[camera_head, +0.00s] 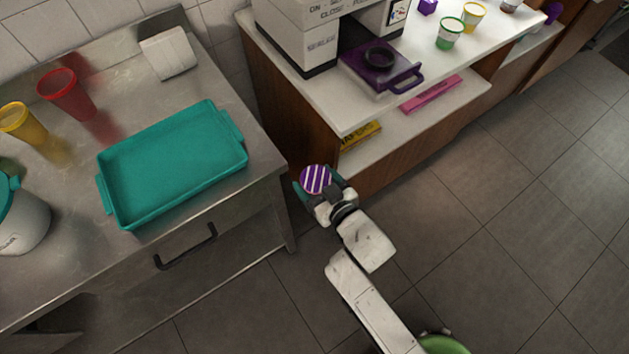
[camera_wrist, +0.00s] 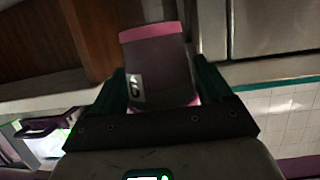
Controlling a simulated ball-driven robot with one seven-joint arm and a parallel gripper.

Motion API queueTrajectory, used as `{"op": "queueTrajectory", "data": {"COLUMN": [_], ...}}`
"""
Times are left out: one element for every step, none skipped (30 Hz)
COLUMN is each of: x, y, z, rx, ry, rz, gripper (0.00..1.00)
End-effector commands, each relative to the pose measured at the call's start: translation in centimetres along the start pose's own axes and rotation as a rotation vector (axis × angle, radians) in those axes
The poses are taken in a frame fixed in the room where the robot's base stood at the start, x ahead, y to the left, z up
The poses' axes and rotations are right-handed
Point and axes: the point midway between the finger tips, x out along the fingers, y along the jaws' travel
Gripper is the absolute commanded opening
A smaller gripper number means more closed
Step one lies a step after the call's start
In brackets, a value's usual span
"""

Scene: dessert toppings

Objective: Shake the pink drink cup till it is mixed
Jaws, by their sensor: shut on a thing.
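My gripper (camera_head: 318,190) is shut on the pink drink cup, in the gap between the steel table and the white counter, above the floor. In the head view the cup (camera_head: 316,179) shows only its round purple-and-white striped end. In the wrist view the cup (camera_wrist: 158,65) has a dark purplish side, a pink band at the far end, pink at the near end and a pale mark. A teal finger of my gripper (camera_wrist: 160,92) lies on either side of it. The cup's contents are hidden.
A teal tray (camera_head: 172,165) lies on the steel table (camera_head: 122,62), with red (camera_head: 67,94) and yellow (camera_head: 22,123) cups behind it. A white machine (camera_head: 300,38) and a purple tray (camera_head: 381,69) stand on the white counter (camera_head: 350,122). Open floor (camera_head: 480,240) lies to the right.

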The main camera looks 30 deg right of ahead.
Motion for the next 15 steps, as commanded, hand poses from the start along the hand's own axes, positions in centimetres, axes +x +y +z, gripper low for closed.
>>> {"op": "queueTrajectory", "data": {"x": [-0.9, -1.2, -1.5, -1.6, -1.4, -0.9, -0.4, 0.0, 0.3, 0.4, 0.4, 0.0, -0.5, -1.0, -1.4], "y": [-0.4, -0.3, -0.3, -0.2, -0.1, 0.1, 0.2, 0.3, 0.2, 0.1, 0.0, -0.2, -0.3, -0.3, -0.3], "z": [-3.2, -4.4, -5.2, -5.2, -4.7, -2.9, -1.3, -0.1, 0.8, 1.0, 0.7, -0.7, -2.2, -3.6, -4.9], "rx": [-0.004, -0.003, -0.002, -0.002, -0.001, 0.001, 0.002, 0.002, 0.001, -0.001, -0.002, -0.004, -0.005, -0.004, -0.003], "ry": [0.020, 0.020, 0.015, 0.011, 0.005, -0.002, -0.005, -0.003, 0.000, 0.004, 0.008, 0.015, 0.020, 0.020, 0.018], "rz": [-0.011, -0.009, -0.007, -0.006, -0.002, 0.003, 0.006, 0.006, 0.005, 0.002, 0.000, -0.005, -0.008, -0.010, -0.009], "gripper": [0.38, 0.38, 0.38, 0.38, 0.38, 0.38, 0.38, 0.38, 0.38, 0.38, 0.38, 0.38, 0.38, 0.38, 0.38]}}
